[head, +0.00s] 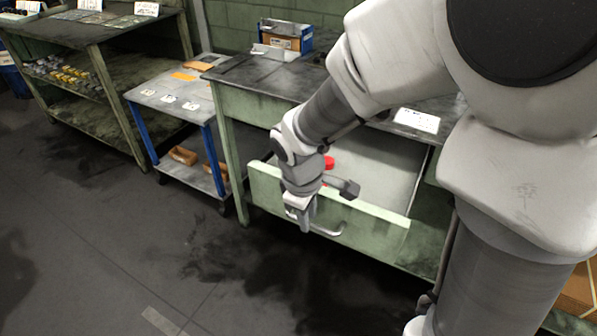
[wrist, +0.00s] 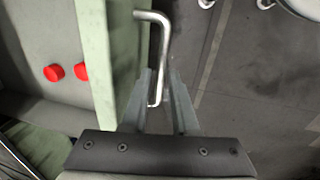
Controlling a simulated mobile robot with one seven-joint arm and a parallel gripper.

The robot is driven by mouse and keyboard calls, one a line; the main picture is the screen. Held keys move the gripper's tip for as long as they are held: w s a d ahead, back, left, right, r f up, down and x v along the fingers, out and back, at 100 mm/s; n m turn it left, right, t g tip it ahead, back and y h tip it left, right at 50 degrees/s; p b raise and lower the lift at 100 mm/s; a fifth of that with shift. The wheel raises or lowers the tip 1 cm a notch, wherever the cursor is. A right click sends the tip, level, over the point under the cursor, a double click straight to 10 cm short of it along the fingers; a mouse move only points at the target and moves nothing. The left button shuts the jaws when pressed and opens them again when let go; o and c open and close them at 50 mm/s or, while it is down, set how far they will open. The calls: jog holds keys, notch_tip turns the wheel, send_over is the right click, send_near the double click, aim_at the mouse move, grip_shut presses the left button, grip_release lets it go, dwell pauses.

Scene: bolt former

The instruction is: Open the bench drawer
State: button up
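The bench drawer (head: 378,226) is pulled well out of the green bench (head: 236,105), so its pale inside shows. Its green front also shows in the wrist view (wrist: 98,60), with the metal bar handle (wrist: 163,50) standing off it. My gripper (wrist: 161,72) is at the handle, with one finger on each side of the bar. The fingers are apart, and a gap shows between the bar and the right finger. In the head view my gripper (head: 305,222) hangs over the drawer front and hides part of the handle (head: 330,231).
A cart with blue legs (head: 170,97) stands to the left of the bench. A blue bin with a box (head: 287,36) sits on the bench top. The floor (head: 150,235) before the drawer is clear.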

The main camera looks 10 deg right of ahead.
notch_tip(320, 180, up, 17)
jog(key=s+a+p, duration=0.2)
jog(key=p, duration=0.4)
jog(key=shift+s, duration=0.3)
jog(key=shift+d+r, duration=0.1)
jog(key=shift+r, duration=0.05)
jog(key=s+d+r+m+t+y, duration=0.1)
jog(key=s+d+r+m+t, duration=0.4)
jog(key=s+d+m, duration=0.45)
notch_tip(320, 180, up, 14)
jog(key=a+m+g+p, duration=0.1)
jog(key=p, duration=1.3)
jog(key=shift+a, duration=0.15)
jog(key=shift+w+m, duration=0.1)
jog(key=shift+m, duration=0.15)
